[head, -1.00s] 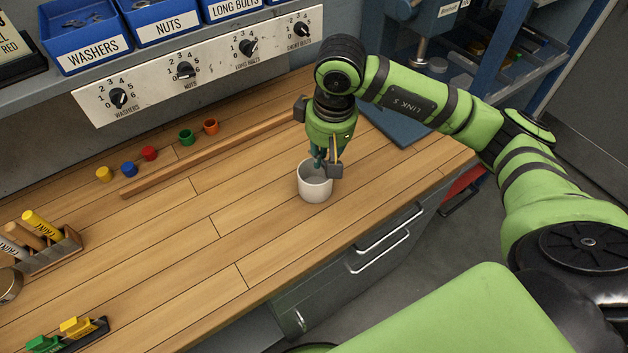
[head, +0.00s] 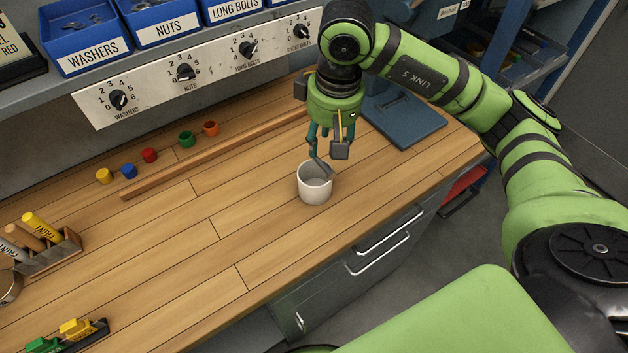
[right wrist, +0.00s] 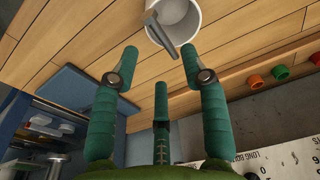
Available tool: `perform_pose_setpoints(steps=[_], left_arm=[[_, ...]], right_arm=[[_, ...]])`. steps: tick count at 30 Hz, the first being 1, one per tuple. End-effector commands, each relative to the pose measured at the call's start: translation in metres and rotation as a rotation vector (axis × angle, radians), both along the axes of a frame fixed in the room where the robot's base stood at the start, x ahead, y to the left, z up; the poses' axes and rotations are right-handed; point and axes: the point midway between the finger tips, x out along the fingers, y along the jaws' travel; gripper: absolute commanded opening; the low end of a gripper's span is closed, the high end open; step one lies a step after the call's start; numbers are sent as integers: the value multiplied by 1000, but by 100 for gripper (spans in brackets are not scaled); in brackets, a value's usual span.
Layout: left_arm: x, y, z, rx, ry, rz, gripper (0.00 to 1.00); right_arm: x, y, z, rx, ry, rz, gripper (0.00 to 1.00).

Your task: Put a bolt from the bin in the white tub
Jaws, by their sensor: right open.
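The white tub (head: 314,190) stands upright on the wooden bench, and its rim also shows in the right wrist view (right wrist: 194,28). My right gripper (head: 327,150) is open above the tub, with its fingers pointing down and spread apart in the right wrist view (right wrist: 160,62). A grey bolt (right wrist: 166,38) is apart from the fingers, slanting across the tub's mouth and rim; it also shows in the head view (head: 325,171). I cannot tell whether it is falling or resting on the rim. The blue long bolts bin (head: 236,14) is at the top, partly cut off. My left gripper is not in view.
Blue bins of washers (head: 90,52) and nuts (head: 165,30) sit on the shelf above a knob panel (head: 205,70). A wooden strip (head: 215,155) and several coloured caps lie behind the tub. A blue plate (head: 405,120) lies at right.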

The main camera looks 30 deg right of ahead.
Motion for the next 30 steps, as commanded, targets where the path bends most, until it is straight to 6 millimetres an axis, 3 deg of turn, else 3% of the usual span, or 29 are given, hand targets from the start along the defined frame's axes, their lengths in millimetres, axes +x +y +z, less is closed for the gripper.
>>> perform_pose_setpoints(steps=[3, 10, 30], left_arm=[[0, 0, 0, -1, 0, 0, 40], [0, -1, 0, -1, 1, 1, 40], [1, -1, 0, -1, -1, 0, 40]], right_arm=[[-2, 0, 28, 0, -6, 0, 45], [-6, -1, 59, -1, -2, -1, 45], [-8, -1, 65, 0, 1, -1, 45]])
